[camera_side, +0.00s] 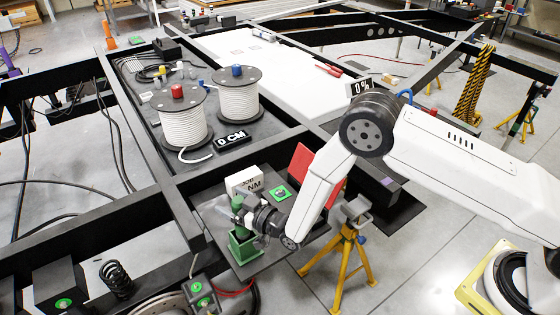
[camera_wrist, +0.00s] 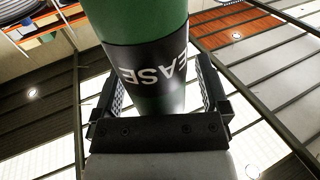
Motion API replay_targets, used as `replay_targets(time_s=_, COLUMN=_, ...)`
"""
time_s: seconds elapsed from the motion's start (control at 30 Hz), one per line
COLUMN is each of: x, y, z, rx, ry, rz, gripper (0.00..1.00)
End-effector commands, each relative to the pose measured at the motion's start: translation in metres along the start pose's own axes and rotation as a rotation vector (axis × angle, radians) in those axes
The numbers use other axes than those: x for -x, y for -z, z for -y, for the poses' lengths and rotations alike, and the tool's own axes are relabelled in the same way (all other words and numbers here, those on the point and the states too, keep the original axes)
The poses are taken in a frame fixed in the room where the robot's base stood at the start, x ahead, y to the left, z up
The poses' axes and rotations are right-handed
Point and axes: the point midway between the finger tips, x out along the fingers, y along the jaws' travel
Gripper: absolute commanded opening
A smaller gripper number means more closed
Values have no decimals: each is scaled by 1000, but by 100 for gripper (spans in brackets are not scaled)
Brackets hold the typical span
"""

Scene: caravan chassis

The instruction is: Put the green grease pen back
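The green grease pen (camera_wrist: 145,25) is a thick green cylinder with a black band and white letters, of which "EASE" shows upside down in the wrist view. My gripper (camera_wrist: 155,85) has one finger on each side of it, and both fingertips look close against the band. In the side view my gripper (camera_side: 248,214) reaches in from the right at the pen (camera_side: 237,203). The pen looks roughly upright above a green block-shaped holder (camera_side: 242,246). Its lower end is hidden, so I cannot tell whether it sits inside the holder.
A white "NM" box (camera_side: 243,181) and a red panel (camera_side: 302,165) stand close behind my gripper. Two cable spools (camera_side: 184,120) stand farther back. A yellow stand (camera_side: 345,252) is at the right. The white panel behind is mostly clear.

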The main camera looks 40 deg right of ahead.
Motion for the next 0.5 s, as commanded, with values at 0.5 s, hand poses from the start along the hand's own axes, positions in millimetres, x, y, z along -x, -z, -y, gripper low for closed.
replay_targets(time_s=0.5, x=11, y=-2, z=0, rx=0, ry=0, rz=6, gripper=95)
